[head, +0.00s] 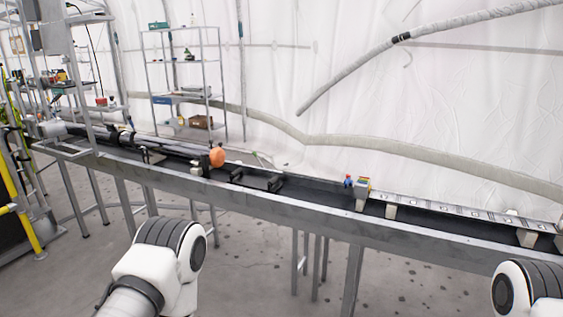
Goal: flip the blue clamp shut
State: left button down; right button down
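A small blue piece (348,181), which may be the blue clamp, sits on the long metal bench near its middle right. It is beside a small upright block (362,189) with a yellowish top. It is too small to tell whether it is open or shut. Only white and black links of my two arms show, at the lower left and the lower right corner. Neither gripper is in view.
The long grey bench (258,203) crosses the view in front of me, with a dark trough. An orange round object (217,156) stands on it left of centre. A marked strip (455,211) lies at the right. Shelves (186,78) stand behind. The near floor is clear.

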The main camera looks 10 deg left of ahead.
aim_at(129, 117)
jog(key=i+j+u, duration=0.15)
jog(key=i+u, duration=0.7)
jog(key=i, duration=0.15)
jog(key=i+l+u, duration=0.2)
jog(key=i+u, duration=0.25)
jog(key=i+l+u, duration=0.4)
jog(key=i+j, duration=0.05)
jog(key=i, duration=0.05)
